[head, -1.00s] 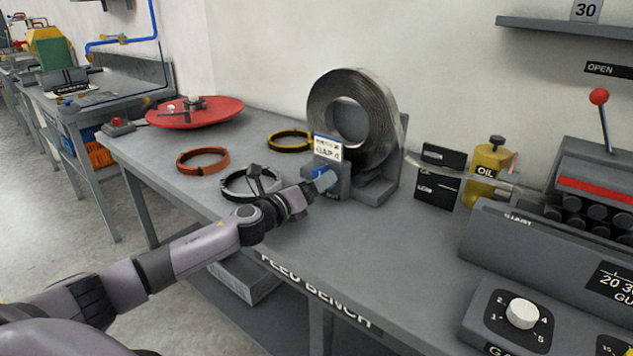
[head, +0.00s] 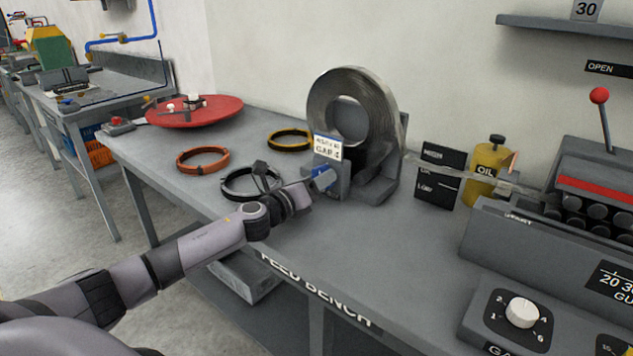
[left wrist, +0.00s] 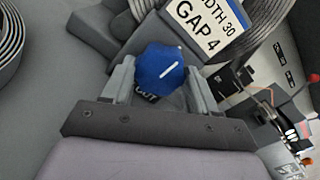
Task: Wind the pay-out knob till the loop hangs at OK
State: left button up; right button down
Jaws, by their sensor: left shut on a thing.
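The blue pay-out knob (head: 323,179) is on the front of the coil stand, under a white card reading GAP 4. My left gripper (head: 310,187) is at the knob; in the left wrist view its fingers (left wrist: 160,82) are shut on either side of the blue knob (left wrist: 158,66), which has a white mark. A metal strip (head: 480,181) runs from the coil (head: 325,95) toward the rollers at right, in front of a black level board (head: 437,190). HIGH shows above the strip and LOW below; the OK mark is not readable. My right gripper is not in view.
Black (head: 250,183), orange (head: 203,160) and yellow-black (head: 289,140) rings lie on the bench left of the stand. A red disc (head: 225,112) is farther back. A yellow oil can (head: 484,165) stands by the board. The bench front is clear.

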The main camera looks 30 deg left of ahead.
pick_arm(q)
jog(key=m, duration=0.4)
jog(key=m+p, duration=0.1)
jog(key=m, duration=0.1)
jog(key=shift+m, duration=0.4)
jog(key=shift+m+p, duration=0.4)
jog(key=shift+m, duration=1.4)
jog(key=o, duration=1.1)
jog(key=shift+c, duration=0.2)
jog(key=shift+s, duration=0.1)
